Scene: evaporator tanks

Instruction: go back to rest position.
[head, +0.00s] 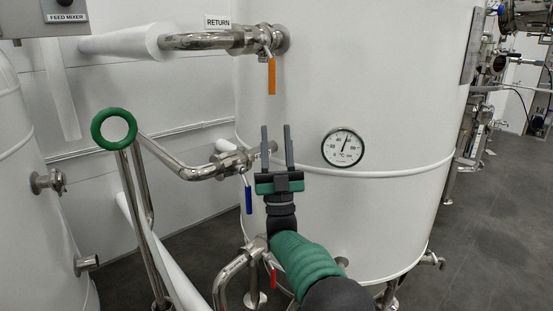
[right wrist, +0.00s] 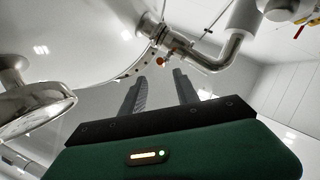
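My right gripper (head: 276,127) is raised in front of the large white tank (head: 370,80) in the head view. Its two dark fingers point up and stand apart, with nothing between them. In the right wrist view the same gripper (right wrist: 158,75) also shows two spread, empty fingers. The green-sleeved right arm comes in from the bottom. In the head view the fingers overlap the tank wall beside the blue-handled valve (head: 248,195); I cannot tell the exact gap. My left gripper is not in view.
An orange-handled valve (head: 271,76) on the return pipe hangs above the gripper. A round gauge (head: 342,147) is to its right. A red-handled valve (head: 273,276) is below, near the arm. A green ring (head: 114,128) on steel tubing stands left. Grey floor (head: 490,240) is clear at right.

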